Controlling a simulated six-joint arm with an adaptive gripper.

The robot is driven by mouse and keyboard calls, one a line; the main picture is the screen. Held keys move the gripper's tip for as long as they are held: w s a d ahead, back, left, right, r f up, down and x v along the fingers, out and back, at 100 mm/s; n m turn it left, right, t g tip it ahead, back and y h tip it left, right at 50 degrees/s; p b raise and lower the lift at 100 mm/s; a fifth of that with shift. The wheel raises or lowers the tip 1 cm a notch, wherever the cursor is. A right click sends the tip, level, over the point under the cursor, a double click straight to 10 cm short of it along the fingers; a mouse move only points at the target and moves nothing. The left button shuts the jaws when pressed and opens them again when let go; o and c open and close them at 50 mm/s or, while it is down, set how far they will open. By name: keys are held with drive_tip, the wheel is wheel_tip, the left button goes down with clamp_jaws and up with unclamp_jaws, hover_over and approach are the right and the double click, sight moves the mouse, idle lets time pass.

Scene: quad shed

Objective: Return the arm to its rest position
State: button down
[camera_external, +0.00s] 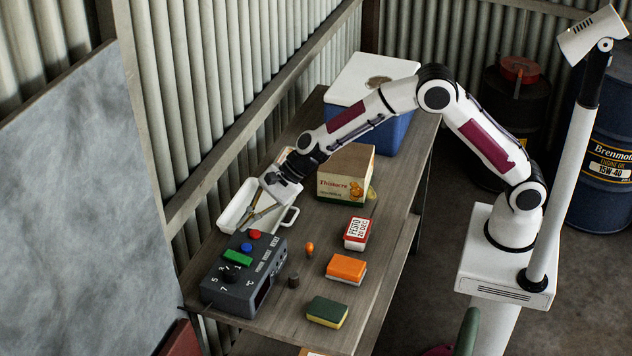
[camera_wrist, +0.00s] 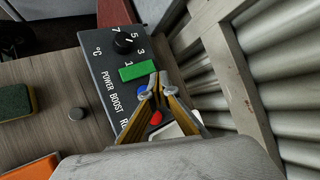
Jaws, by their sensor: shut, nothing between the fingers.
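My gripper (camera_external: 256,214) is at the end of my outstretched arm, above or at the white tray (camera_external: 228,217) by the wall side of the bench. Whether it touches the tray cannot be told. In the wrist view its two yellowish fingers (camera_wrist: 157,82) meet at the tips, shut with nothing between them. Behind the fingertips in that view lies the dark grey control box (camera_wrist: 98,72), with a black knob, a green piece and blue and red buttons. The box (camera_external: 217,288) also stands just in front of the tray in the external view.
A cardboard box (camera_external: 342,186) stands under my forearm, and a white-lidded blue cooler (camera_external: 393,136) behind it. A pesto box (camera_external: 357,233), orange block (camera_external: 347,267), green sponge (camera_external: 328,311) and small orange item (camera_external: 309,249) lie on the bench (camera_external: 385,215). Corrugated wall (camera_external: 205,95) borders its left.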

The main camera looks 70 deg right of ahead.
drive_tip(key=shift+r, duration=0.55)
drive_tip(key=shift+s+a+f+n, duration=0.2)
drive_tip(key=shift+s+n, duration=0.1)
drive_tip(key=shift+n, duration=0.3)
drive_tip(key=s+f+n+g, duration=0.1)
drive_tip(key=s, duration=0.1)
drive_tip(key=s+f+n, duration=0.2)
drive_tip(key=shift+s+d+f+g, duration=0.1)
drive_tip(key=shift+s+d+g, duration=0.1)
drive_tip(key=shift+g, duration=0.2)
drive_tip(key=s+d+r+n+h, duration=0.2)
drive_tip(key=s+d+r+n, duration=0.2)
drive_tip(key=s+d, duration=0.5)
drive_tip(key=s+d+r+n+h, duration=0.2)
drive_tip(key=s+d+r+n, duration=0.3)
drive_tip(key=s+d, duration=0.5)
drive_tip(key=s+d+r+n+h, duration=0.2)
drive_tip(key=s+d+r+n, duration=0.3)
drive_tip(key=s, duration=1.7)
drive_tip(key=shift+d+r+t, duration=0.3)
drive_tip(key=shift+d+r, duration=1.35)
drive_tip(key=shift+d, duration=0.6)
